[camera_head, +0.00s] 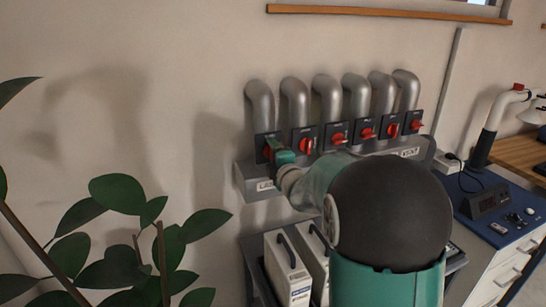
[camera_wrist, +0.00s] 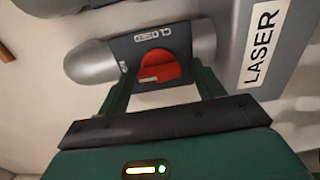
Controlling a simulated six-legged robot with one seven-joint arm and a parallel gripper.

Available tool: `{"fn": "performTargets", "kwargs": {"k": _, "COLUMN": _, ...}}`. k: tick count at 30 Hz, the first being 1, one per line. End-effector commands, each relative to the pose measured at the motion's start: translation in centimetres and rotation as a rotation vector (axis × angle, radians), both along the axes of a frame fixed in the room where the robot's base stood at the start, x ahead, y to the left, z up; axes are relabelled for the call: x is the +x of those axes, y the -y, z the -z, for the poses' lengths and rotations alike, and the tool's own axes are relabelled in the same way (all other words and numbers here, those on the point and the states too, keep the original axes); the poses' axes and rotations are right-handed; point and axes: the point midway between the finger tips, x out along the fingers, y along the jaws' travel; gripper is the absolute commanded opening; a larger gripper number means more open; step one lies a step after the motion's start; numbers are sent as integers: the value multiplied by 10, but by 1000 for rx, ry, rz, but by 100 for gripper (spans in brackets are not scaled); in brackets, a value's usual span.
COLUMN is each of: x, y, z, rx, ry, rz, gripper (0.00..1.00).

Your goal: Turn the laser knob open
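The laser knob (camera_wrist: 158,68) is a red rotary handle on a dark plate (camera_wrist: 183,42) marked CLOSED, beside a white LASER label (camera_wrist: 262,45). My gripper (camera_wrist: 163,76) has its two green fingers on either side of the knob, with a visible gap at each side. The fingers look open, not pressed on it. In the head view my gripper (camera_head: 276,150) is at the leftmost switch (camera_head: 266,152) of the row, hiding most of that knob. My arm covers part of the wall duct there.
More red knobs, such as the neighbouring one (camera_head: 305,145), run to the right along the grey duct (camera_head: 245,178) under curved pipes (camera_head: 295,100). A plant (camera_head: 120,195) stands at left. White boxes (camera_head: 286,270) sit below; a blue-topped bench (camera_head: 515,215) is at right.

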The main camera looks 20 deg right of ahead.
Motion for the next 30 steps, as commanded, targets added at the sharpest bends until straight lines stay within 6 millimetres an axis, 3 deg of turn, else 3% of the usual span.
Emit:
{"fn": "performTargets", "kwargs": {"k": 8, "x": -12, "y": 0, "z": -1, "rx": 0, "ry": 1, "rz": 0, "gripper": 67}}
{"fn": "performTargets", "kwargs": {"k": 22, "x": -110, "y": 0, "z": -1, "rx": 0, "ry": 1, "rz": 2, "gripper": 67}}
{"fn": "performTargets", "kwargs": {"k": 30, "x": -137, "y": -1, "z": -1, "rx": 0, "ry": 1, "rz": 0, "gripper": 67}}
